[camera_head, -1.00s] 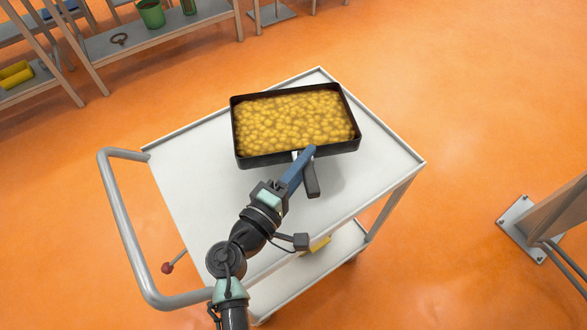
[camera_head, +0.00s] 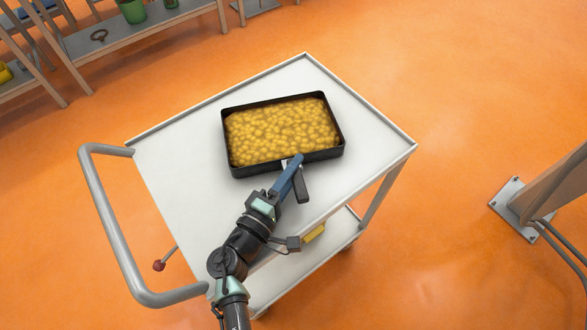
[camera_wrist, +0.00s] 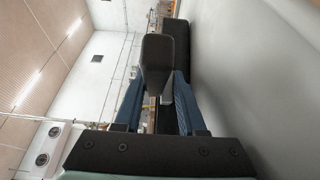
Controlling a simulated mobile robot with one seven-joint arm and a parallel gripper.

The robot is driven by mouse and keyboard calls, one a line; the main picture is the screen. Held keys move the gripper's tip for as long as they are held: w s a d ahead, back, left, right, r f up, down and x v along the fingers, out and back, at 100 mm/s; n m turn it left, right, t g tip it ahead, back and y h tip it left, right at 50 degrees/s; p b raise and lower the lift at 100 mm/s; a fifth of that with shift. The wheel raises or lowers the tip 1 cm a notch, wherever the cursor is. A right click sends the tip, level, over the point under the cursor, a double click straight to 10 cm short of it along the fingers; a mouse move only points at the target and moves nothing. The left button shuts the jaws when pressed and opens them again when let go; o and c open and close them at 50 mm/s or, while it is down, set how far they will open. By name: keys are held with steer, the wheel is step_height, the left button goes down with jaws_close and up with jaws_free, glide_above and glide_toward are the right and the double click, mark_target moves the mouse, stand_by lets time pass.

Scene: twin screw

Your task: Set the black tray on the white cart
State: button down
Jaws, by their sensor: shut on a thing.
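The black tray (camera_head: 290,168) is full of yellow, rounded pieces. In the head view it is over the top of the white cart (camera_head: 180,185), roughly level; I cannot tell for certain whether its base touches the top. My gripper (camera_head: 296,165) is shut on the tray's black handle at the near side. In the wrist view the handle (camera_wrist: 158,55) stands between the blue fingers of my gripper (camera_wrist: 158,90), with part of the tray (camera_wrist: 176,40) behind it. The cart's pale top (camera_wrist: 240,90) fills the right side there.
The cart has a grey push handle (camera_head: 105,225) on its left and a lower shelf (camera_head: 290,270) with a yellow thing on it. Wooden shelves (camera_head: 140,30) stand at the upper left. A post on a metal base plate (camera_head: 515,205) stands at the right. Orange floor is clear around the cart.

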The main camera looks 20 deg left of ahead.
steer(key=shift+c, duration=2.4)
jaws_free()
steer(key=shift+r, duration=0.1)
steer(key=v, duration=0.7)
steer(key=shift+s+a, duration=0.1)
steer(key=shift+s, duration=0.15)
